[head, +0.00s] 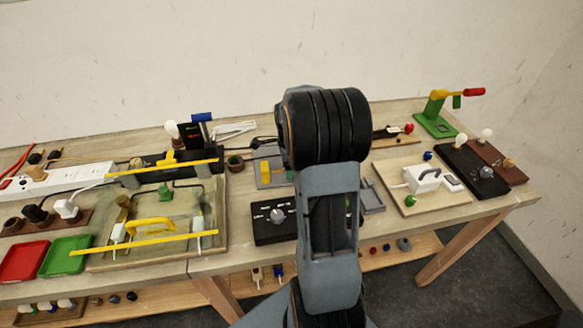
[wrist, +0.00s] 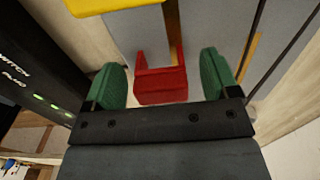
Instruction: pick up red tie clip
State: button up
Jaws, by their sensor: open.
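The red tie clip (wrist: 161,88) shows in the wrist view as a small U-shaped block with an upright on its left side. It lies between the two green fingers of my gripper (wrist: 163,68). The fingers are open, with a visible gap on each side of the clip. A narrow tan strip runs up behind the clip, beside a grey surface (wrist: 138,38). In the head view my own arm hides the gripper, and I cannot make out the clip there.
In the wrist view a black box (wrist: 38,70) with white lettering and green lights stands close on the left. A yellow part (wrist: 108,5) crosses the top. Thin dark rods (wrist: 275,45) slant on the right. The workbench (head: 235,262) is crowded in the head view.

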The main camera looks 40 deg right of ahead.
jog(key=shift+f, duration=0.8)
jog(key=c, duration=1)
jog(key=shift+r, duration=0.1)
